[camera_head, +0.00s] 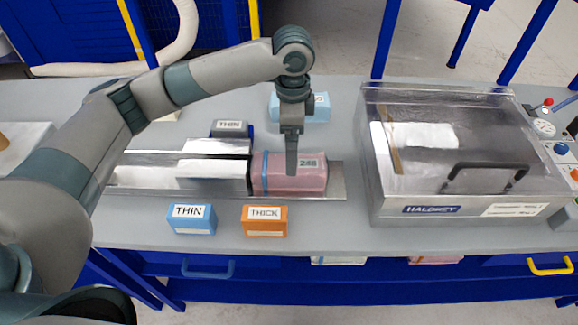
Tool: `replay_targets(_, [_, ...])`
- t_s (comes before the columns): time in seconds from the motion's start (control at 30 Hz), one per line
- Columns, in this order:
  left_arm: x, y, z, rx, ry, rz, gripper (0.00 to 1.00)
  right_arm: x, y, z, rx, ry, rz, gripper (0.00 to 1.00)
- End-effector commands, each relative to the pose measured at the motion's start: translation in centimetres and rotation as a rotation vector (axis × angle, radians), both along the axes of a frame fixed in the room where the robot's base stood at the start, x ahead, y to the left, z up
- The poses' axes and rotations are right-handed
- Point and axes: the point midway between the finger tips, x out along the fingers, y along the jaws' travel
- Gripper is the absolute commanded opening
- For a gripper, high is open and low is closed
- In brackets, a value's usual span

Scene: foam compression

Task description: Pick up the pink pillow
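The pink pillow (272,182) is a block-shaped pink foam piece with a blue band near its left end and a label reading about 248. It lies on a shiny metal tray (337,182) in the middle of the table. My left gripper (292,168) points straight down over the pillow, its fingers overlapping the pillow's top and front in the view. From this angle its fingers look like one narrow piece, so I cannot tell whether they are apart or whether they touch the pillow. My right gripper is not in view.
A metal vacuum sealer (460,209) with a clear lid stands to the right. A blue THIN block (191,219) and an orange THICK block (265,221) sit in front.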

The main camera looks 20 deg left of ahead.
Motion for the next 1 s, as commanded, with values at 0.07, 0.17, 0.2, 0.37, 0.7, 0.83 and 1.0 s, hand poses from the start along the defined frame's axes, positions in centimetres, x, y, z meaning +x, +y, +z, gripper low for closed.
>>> replay_targets(0.07, [-0.1, 0.0, -1.2, 0.001, 0.004, 0.001, 0.91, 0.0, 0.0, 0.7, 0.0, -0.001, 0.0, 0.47])
replay_targets(0.17, [-0.1, 0.0, -2.6, 0.0, 0.003, 0.0, 0.91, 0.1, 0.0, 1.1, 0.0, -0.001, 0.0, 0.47])
replay_targets(0.2, [-0.1, 0.0, -3.1, 0.0, 0.002, 0.0, 0.91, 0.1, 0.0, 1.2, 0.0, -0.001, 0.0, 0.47])
replay_targets(0.37, [0.0, 0.0, -4.1, 0.0, 0.001, 0.0, 0.91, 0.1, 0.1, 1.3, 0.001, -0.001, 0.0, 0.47])
replay_targets(0.7, [0.0, 0.1, -4.2, 0.0, 0.0, 0.0, 0.91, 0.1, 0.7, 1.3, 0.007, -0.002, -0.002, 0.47])
replay_targets(0.83, [-0.1, 0.3, -4.7, 0.002, 0.002, 0.001, 0.91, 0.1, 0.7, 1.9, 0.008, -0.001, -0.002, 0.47])
replay_targets(1.0, [-0.3, 0.9, -6.4, 0.002, 0.004, 0.002, 0.91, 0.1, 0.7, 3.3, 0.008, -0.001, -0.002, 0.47])
